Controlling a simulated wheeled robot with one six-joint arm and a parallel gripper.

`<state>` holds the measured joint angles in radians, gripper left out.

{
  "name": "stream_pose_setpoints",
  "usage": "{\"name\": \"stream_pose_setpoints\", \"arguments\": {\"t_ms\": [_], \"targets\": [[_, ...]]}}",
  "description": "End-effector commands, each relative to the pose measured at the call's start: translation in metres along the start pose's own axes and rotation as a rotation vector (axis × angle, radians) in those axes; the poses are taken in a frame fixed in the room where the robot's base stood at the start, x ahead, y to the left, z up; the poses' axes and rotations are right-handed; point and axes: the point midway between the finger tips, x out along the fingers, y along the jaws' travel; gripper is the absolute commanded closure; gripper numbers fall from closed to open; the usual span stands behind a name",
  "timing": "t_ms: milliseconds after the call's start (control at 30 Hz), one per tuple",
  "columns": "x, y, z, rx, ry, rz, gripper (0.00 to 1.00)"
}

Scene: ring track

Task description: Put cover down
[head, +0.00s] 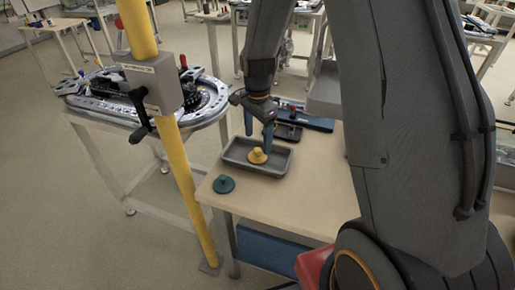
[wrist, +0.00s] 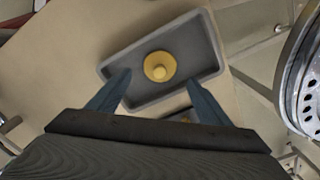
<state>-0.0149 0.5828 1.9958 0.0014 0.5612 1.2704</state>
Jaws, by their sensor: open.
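A yellow round cover with a small knob (head: 258,156) lies in a grey tray (head: 230,154) on the wooden table. In the wrist view the yellow cover (wrist: 160,66) sits near the middle of the tray (wrist: 212,50). My gripper (head: 259,139) is just above the cover in the head view. Its two blue fingers are spread wide and empty in the wrist view (wrist: 157,84), with the cover in front of the gap between them. A dark green knobbed cover (head: 223,184) lies on the table to the left, outside the tray.
A ring track (head: 213,100) stands on a separate table at the left. A yellow post (head: 190,190) with a grey box (head: 152,84) rises in front of it. A dark blue case (head: 308,118) lies behind the tray. The table's front part (head: 300,205) is clear.

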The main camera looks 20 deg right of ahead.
Motion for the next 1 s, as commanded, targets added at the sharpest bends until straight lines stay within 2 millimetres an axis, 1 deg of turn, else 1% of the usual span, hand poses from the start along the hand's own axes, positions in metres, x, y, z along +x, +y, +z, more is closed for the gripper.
{"name": "stream_pose_setpoints", "arguments": {"t_ms": [100,200,300,400,567,800,900,1000], "targets": [[-0.021,-0.001,0.000,0.000,0.001,-0.004,0.28],[-0.036,-0.001,0.000,0.000,0.001,-0.003,0.28],[-0.048,-0.001,0.000,0.000,0.001,-0.002,0.28],[-0.056,-0.001,0.000,0.000,0.000,-0.001,0.28],[-0.060,0.000,0.000,0.000,0.000,0.000,0.28],[-0.060,0.000,0.000,0.000,0.000,0.000,0.28],[-0.058,0.000,0.000,0.000,0.000,0.001,0.28],[-0.051,0.001,0.000,0.000,-0.001,0.002,0.28]]}}
